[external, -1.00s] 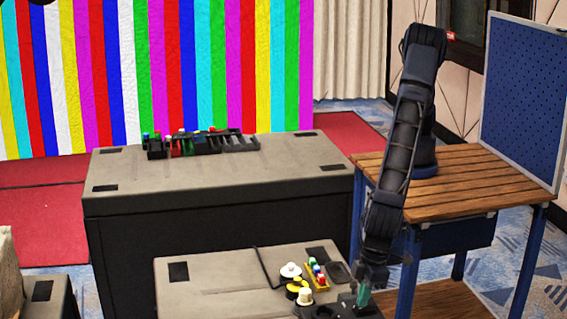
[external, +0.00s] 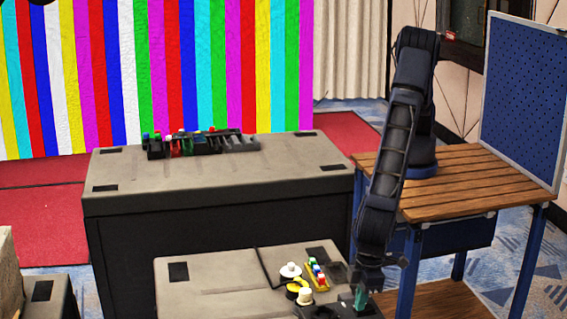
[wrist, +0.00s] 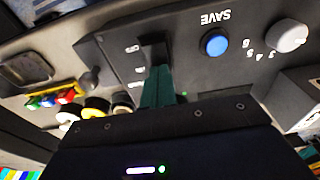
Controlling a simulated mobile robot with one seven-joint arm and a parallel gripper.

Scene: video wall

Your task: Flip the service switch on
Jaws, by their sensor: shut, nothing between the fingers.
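A dark control panel (wrist: 190,75) fills the upper middle of the wrist view. A black switch (wrist: 153,48) stands on it, with small white markings on its left. I take this for the service switch, though no readable label shows that. My gripper (wrist: 160,72) has its teal fingers together, with the tips right at the switch's near end. I cannot tell if they touch it. In the external view my gripper (external: 361,298) points down over the right end of the near case, and the switch cannot be made out.
The panel also has a blue button (wrist: 215,45) labelled SAVE and a pale numbered knob (wrist: 287,36). Coloured buttons (external: 317,274) and white and yellow round parts (external: 298,287) sit left of my gripper on the near case (external: 215,285). A wooden bench (external: 470,180) stands behind.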

